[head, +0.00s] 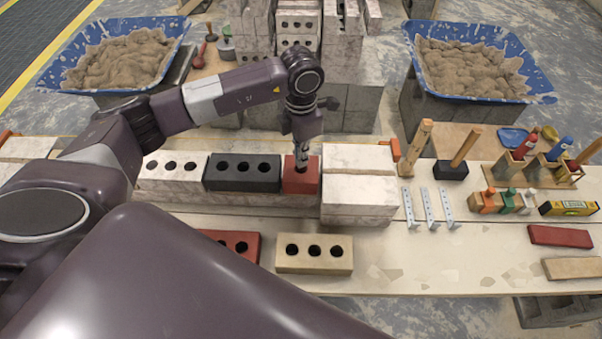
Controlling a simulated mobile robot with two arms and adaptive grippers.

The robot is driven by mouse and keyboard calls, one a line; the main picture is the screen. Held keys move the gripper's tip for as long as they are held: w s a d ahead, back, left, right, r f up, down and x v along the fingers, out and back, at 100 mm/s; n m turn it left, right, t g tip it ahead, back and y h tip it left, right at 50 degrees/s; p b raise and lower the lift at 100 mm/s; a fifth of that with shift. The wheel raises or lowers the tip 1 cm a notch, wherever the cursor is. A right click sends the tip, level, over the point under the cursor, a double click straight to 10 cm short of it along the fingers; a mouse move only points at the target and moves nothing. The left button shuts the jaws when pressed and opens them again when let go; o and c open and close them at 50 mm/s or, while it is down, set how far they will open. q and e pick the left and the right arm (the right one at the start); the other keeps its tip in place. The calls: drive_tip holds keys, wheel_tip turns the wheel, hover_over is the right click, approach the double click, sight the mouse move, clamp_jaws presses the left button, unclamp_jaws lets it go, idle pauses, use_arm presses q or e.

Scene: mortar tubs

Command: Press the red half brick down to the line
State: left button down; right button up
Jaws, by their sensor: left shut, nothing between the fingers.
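The red half brick (297,183) sits in the brick row on the work board, between a dark three-hole brick (243,172) on its left and a stack of pale blocks (359,189) on its right. My left gripper (301,168) points straight down over it, fingers shut and empty, with the tips at the top face of the half brick. Whether they press on it or only hover just above, I cannot tell. An orange line block (396,149) shows at the pale stack's far right corner. My right gripper is not in view.
A pale brick (314,266) and a red brick (238,243) lie in front of the row. Hammers, metal ties, a level (568,208) and small tools lie to the right. Blue mortar tubs (421,62) stand behind on both sides.

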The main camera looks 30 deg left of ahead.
use_arm(q)
drive_tip(key=shift+f+b, duration=0.9)
drive_tip(key=shift+f, duration=0.15)
drive_tip(key=shift+r, duration=0.1)
drive_tip(key=shift+s+f+b, duration=0.1)
drive_tip(key=shift+f+b, duration=0.4)
idle(2.3)
drive_tip(key=shift+r, duration=0.1)
drive_tip(key=shift+r+p, duration=1.55)
drive_tip(key=shift+r, duration=1)
